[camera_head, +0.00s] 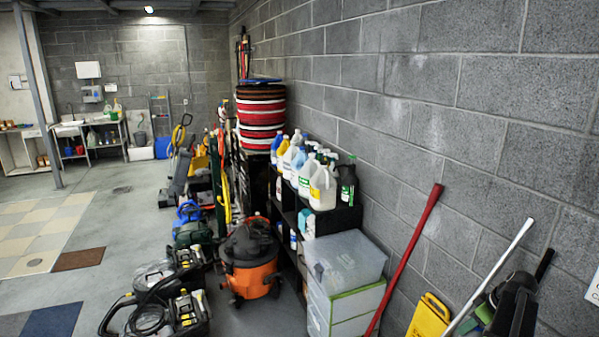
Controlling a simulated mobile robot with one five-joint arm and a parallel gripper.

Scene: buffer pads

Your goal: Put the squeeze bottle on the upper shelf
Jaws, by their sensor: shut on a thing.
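A black shelf unit (345,219) stands against the grey block wall. Its top level is crowded with several jugs and bottles, among them a large white jug (322,188) and a dark bottle with a green cap (347,183) at the near end. Smaller containers, including a white and teal one (306,223), stand on a lower level. I cannot tell any of these bottles as the squeeze bottle. My gripper is not in view.
A stack of red and black pads (261,118) rises behind the jugs. An orange vacuum (250,262), a clear plastic bin (345,260) and floor machines (158,305) stand before the shelf. A red pole (405,258) leans right. Open floor (120,220) lies left.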

